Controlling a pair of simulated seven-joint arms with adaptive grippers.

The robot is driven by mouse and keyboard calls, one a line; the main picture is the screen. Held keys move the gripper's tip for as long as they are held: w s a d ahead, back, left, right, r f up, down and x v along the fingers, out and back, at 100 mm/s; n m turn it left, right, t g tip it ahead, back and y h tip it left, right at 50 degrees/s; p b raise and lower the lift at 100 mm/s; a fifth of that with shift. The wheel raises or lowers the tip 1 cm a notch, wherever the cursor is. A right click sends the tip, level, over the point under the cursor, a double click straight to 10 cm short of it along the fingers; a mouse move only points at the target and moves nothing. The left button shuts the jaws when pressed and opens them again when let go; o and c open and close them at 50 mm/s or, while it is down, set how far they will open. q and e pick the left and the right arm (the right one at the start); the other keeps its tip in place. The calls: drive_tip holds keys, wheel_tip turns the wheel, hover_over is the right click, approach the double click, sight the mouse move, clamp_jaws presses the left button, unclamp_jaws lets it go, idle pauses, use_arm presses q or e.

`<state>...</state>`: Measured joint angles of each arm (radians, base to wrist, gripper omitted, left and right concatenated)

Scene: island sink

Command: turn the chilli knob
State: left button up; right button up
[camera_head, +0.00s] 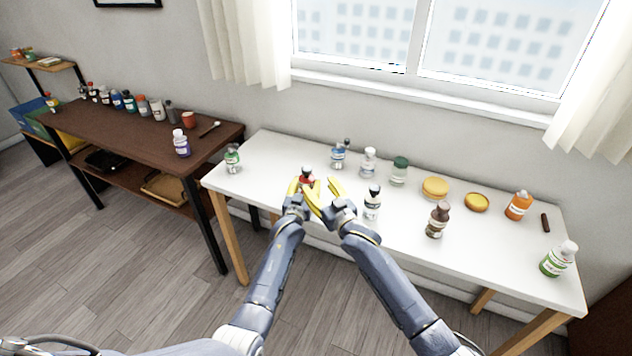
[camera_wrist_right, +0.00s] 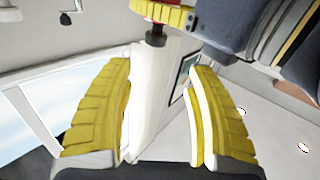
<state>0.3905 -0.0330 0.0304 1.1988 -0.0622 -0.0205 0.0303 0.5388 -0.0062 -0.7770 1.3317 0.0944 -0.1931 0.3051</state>
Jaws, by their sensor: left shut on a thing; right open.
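The chilli grinder, a small red-labelled container with a dark knob (camera_head: 306,169), is held upright above the white table. My left gripper (camera_head: 301,184) is shut on its red body (camera_head: 307,180). In the right wrist view, the dark knob (camera_wrist_right: 155,35) points toward my right gripper, with the left gripper's yellow finger (camera_wrist_right: 165,13) and a bit of red above it. My right gripper (camera_head: 324,183) is open beside the left one. Its two yellow fingers also show in the right wrist view (camera_wrist_right: 159,70), with the knob just beyond their tips and nothing between them.
The white table (camera_head: 330,222) carries several bottles and jars, including a dark-capped bottle (camera_head: 372,204) close to my right gripper and a brown bottle (camera_head: 438,220). A green-labelled bottle (camera_head: 232,159) stands at the left end. A dark wooden table (camera_head: 100,130) with more bottles is at left.

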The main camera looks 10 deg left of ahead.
drive_tip(key=s+a+r+n+g+y, duration=0.1)
drive_tip(key=s+a+r+n+g, duration=0.1)
drive_tip(key=a+r+n, duration=0.35)
drive_tip(key=n+g+h, duration=0.1)
drive_tip(key=n+h, duration=0.3)
drive_tip(key=n, duration=2.6)
approach(307, 169)
drive_tip(key=shift+x, duration=5.35)
drive_tip(key=c, duration=1.2)
